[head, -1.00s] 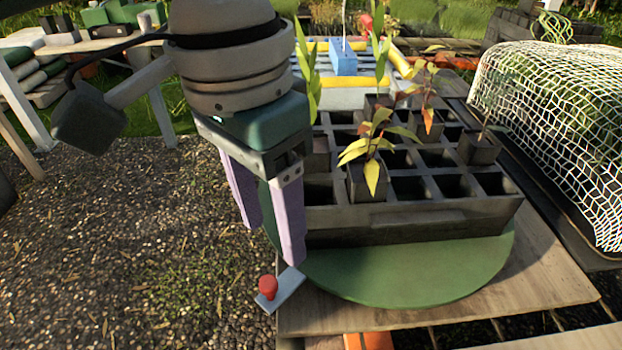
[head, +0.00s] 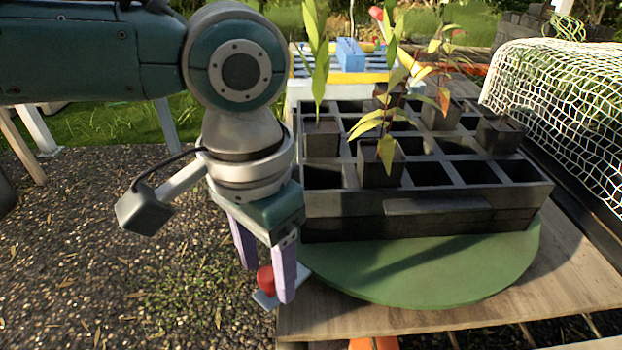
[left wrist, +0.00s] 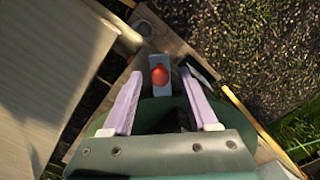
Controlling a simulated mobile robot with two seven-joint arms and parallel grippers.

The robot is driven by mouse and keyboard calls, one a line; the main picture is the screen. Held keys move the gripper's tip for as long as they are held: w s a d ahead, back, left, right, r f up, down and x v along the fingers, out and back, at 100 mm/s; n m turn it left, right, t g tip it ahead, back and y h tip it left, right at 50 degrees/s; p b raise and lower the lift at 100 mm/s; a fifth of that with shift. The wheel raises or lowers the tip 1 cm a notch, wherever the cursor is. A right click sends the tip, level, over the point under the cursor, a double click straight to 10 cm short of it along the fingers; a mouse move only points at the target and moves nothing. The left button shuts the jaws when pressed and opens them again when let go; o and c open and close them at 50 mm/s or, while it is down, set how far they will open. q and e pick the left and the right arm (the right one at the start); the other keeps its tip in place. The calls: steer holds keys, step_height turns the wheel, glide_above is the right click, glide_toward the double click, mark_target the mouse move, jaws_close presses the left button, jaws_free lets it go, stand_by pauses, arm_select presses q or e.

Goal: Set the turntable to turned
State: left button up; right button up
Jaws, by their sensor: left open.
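The round green turntable (head: 440,272) lies on the wooden table and carries a black plant tray (head: 410,222). A lever with a red knob (head: 265,279) on a pale plate sits at the turntable's left edge. My left gripper (head: 266,283) is open, pointing down, with its purple fingers at the lever. In the left wrist view the red knob (left wrist: 159,74) shows ahead of the gap between the fingertips; I cannot tell whether they touch it. My right gripper is not in view.
Several potted seedlings stand in the tray, including one pot (head: 380,165) near its front. A white net cover (head: 560,110) stands at right. A blue block (head: 350,55) lies behind the tray. Gravel ground (head: 90,260) is free at left.

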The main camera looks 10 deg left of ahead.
arm_select(q)
jaws_close()
stand_by(0.5)
stand_by(0.9)
